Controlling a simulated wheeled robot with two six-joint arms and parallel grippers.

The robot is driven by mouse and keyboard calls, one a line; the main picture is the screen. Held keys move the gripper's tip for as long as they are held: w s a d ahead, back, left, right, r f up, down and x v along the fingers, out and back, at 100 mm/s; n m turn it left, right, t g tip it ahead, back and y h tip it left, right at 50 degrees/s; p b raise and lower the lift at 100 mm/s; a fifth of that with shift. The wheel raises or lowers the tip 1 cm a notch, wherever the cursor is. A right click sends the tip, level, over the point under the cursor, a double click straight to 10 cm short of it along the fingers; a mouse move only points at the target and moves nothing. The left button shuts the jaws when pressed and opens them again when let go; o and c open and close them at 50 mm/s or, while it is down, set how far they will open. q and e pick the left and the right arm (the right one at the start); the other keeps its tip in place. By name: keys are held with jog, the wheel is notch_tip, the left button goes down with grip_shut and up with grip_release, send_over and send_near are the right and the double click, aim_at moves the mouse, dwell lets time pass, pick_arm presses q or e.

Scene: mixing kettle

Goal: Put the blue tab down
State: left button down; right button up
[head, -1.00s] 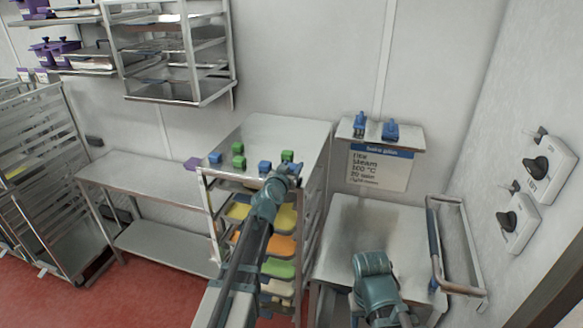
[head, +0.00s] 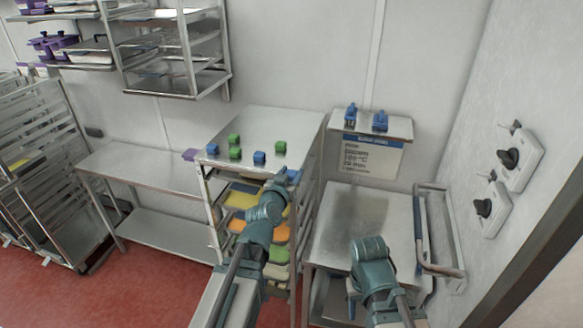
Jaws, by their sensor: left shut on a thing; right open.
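My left gripper (head: 281,182) is shut on a small blue tab (head: 293,176), at the front right edge of the tray rack's top (head: 268,124). The gripper hides part of the tab, and I cannot tell whether the tab touches the rack. Two more blue tabs stand on the rack top, one at the front left corner (head: 212,149) and one near the front edge (head: 259,158). My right gripper (head: 368,248) is open and empty, over the steel table (head: 370,212) on the right.
Several green tabs (head: 280,147) stand on the rack top, and coloured trays (head: 242,199) fill the rack below. A wall shelf (head: 372,125) holds two blue items above a sign. A handrail (head: 422,230) and switches (head: 508,158) are at right. The rack top's back half is clear.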

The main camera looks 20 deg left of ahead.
pick_arm(q)
jog(key=shift+s+d, duration=0.1)
jog(key=shift+s, duration=0.3)
notch_tip(320, 180, down, 20)
jog(key=b, duration=2)
